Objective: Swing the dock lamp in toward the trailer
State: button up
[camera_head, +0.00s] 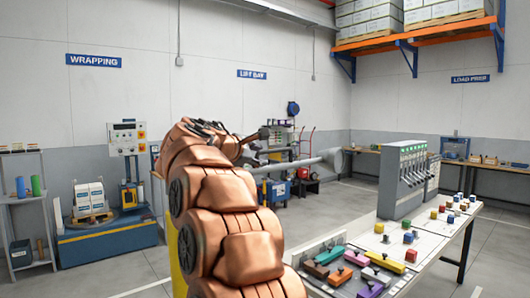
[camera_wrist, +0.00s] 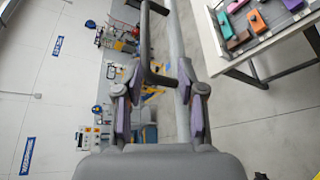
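The dock lamp shows in the head view as a pale grey arm tube (camera_head: 295,165) with a round lamp head (camera_head: 334,160) at its right end. My copper arm hides the tube's left part. In the wrist view the grey tube (camera_wrist: 178,35) runs up from between the fingers, and a dark bent handle (camera_wrist: 146,40) stands out beside it. My gripper (camera_wrist: 160,78) is open, its two fingers apart on either side of the handle's lower bend. I cannot tell whether either finger touches it. In the head view the gripper is largely hidden behind my arm.
A workbench (camera_head: 425,262) with coloured blocks and a grey lever cabinet (camera_head: 403,180) stands at the right. A yellow post (camera_head: 175,262) is partly hidden by my arm. A blue wrapping machine (camera_head: 105,243) is at left. Floor beyond the lamp head is clear.

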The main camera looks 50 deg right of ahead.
aim_at(269, 151)
jog(key=shift+w+d+r+h, duration=0.2)
jog(key=shift+d+r+h, duration=0.1)
jog(key=shift+d+r, duration=0.4)
jog(key=shift+p+x, duration=1.15)
jog(key=shift+x, duration=2.6)
grip_shut()
